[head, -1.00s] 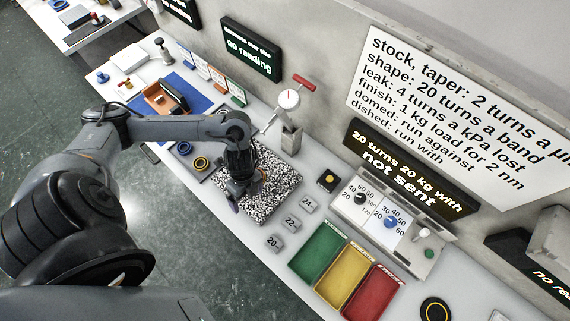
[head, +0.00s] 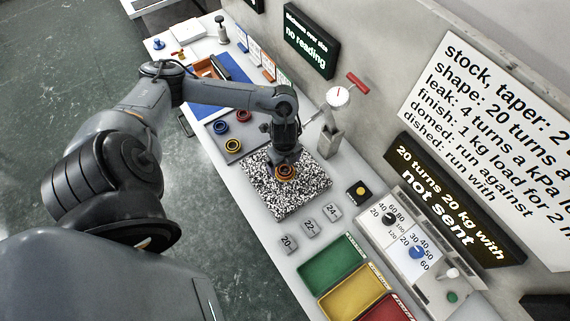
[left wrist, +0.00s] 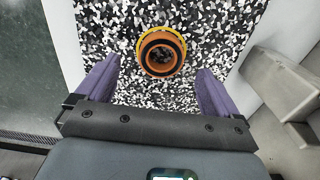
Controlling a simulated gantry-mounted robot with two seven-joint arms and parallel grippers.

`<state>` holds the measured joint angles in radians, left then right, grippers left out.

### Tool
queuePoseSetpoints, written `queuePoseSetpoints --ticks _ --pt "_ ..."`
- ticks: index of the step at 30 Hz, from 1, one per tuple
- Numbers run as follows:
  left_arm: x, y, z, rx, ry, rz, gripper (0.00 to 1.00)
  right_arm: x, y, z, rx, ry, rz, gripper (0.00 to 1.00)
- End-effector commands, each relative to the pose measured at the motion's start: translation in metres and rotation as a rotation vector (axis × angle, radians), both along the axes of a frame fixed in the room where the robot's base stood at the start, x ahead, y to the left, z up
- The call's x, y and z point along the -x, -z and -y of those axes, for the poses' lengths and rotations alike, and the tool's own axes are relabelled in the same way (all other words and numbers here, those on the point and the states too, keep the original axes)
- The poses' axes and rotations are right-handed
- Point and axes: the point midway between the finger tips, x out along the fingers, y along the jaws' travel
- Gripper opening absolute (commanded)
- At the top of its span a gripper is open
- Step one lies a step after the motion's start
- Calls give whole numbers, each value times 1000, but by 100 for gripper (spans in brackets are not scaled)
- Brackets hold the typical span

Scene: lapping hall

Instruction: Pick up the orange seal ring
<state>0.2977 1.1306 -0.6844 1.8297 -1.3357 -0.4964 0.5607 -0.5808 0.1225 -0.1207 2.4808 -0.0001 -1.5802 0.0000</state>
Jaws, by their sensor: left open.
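The orange seal ring (head: 284,177) lies on a black-and-white speckled plate (head: 262,195). In the left wrist view the orange ring (left wrist: 160,71) is seen from above, with a yellow edge (left wrist: 160,29) showing along its far side. My left gripper (head: 287,157) is just over the ring in the head view. In the left wrist view the gripper (left wrist: 158,68) is open, its purple fingers wide apart with nothing between them, and the ring sits just beyond the fingertips, roughly centred. My right gripper is not in view.
A grey tray (head: 243,147) with blue, red and yellow rings lies beside the plate. A gauge post (head: 328,138) stands behind it. Weights (head: 311,228) marked 20, 22 and 24, then green (head: 327,262), yellow and red bins, lie to the right. A control box (head: 404,240) stands behind them.

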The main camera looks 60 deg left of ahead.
Motion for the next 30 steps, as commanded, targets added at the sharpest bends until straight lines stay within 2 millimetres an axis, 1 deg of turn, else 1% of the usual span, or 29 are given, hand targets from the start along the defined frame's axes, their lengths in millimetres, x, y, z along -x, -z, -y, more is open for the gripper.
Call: queuePoseSetpoints --ticks 1,6,9,12,18,19,30 --pt "0 8 1 1 -2 -2 95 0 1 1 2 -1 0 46" --pt "-2 30 0 1 -1 -3 95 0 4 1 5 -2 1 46" --pt "-2 39 0 0 -1 -2 95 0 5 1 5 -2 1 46" --pt "-2 42 0 -1 1 0 95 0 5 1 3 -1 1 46" --pt "-2 43 0 -1 1 0 95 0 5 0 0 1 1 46" --pt "-2 42 0 -1 1 0 93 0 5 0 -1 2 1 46" --pt "-2 42 0 -1 1 0 37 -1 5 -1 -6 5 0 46"
